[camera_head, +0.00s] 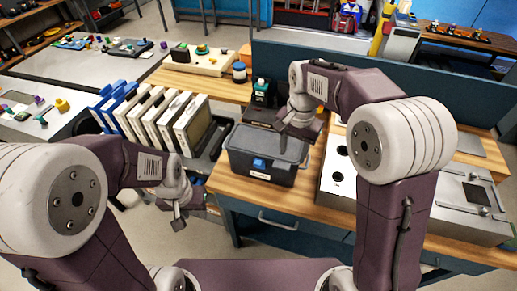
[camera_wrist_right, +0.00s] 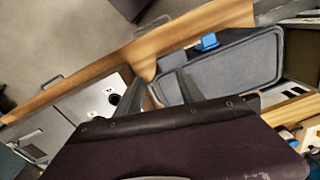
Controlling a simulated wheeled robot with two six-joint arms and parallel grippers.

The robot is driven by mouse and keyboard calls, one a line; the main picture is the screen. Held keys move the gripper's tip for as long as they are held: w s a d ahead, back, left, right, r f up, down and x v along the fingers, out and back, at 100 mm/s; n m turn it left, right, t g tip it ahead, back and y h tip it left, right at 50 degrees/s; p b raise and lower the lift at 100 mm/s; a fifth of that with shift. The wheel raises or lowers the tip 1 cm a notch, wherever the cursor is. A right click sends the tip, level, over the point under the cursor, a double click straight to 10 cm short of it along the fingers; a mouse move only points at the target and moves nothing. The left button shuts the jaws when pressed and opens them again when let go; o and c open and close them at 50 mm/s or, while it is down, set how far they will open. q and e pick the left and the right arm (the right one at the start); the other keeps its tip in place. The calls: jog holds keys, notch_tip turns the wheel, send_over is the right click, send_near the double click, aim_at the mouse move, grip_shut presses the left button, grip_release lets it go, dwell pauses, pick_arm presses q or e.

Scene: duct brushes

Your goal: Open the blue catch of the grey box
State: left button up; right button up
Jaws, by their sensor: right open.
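The grey box (camera_head: 262,172) stands near the front edge of the wooden bench, with its lid on. Its blue catch (camera_head: 259,163) is on the front wall, near the top; I cannot tell its exact position. In the right wrist view, the lid of the grey box (camera_wrist_right: 235,72) and the blue catch (camera_wrist_right: 207,42) show beyond the fingers. My right gripper (camera_head: 291,140) is open and empty over the box's right side, apart from the catch. It also shows in the right wrist view (camera_wrist_right: 160,80). My left gripper (camera_head: 178,218) hangs left of the bench, away from the box; its jaw opening is unclear.
A silver panel with round holes (camera_head: 337,177) lies right of the box. A dark bottle (camera_head: 261,92) stands behind it. Several upright white and blue cases (camera_head: 150,115) stand in a rack to the left. A blue partition (camera_head: 300,62) runs along the bench's back.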

notch_tip(320, 180, up, 4)
jog(key=n+p, duration=0.2)
jog(key=p, duration=0.1)
send_over(258, 162)
jog(key=w+d, duration=0.1)
jog(key=d, duration=0.1)
jog(key=f, duration=0.3)
jog(key=a+f, duration=0.1)
jog(key=f, duration=0.2)
jog(key=s+a+f+p, duration=0.1)
jog(key=f, duration=0.3)
jog(key=shift+s+a, duration=0.1)
jog(key=shift+a, duration=0.05)
pick_arm(q)
notch_tip(258, 162, up, 6)
jog(key=shift+a+f, duration=0.1)
jog(key=shift+a, duration=0.05)
pick_arm(e)
jog(key=shift+f, duration=0.25)
pick_arm(q)
jog(key=shift+a, duration=0.1)
pick_arm(e)
grip_shut()
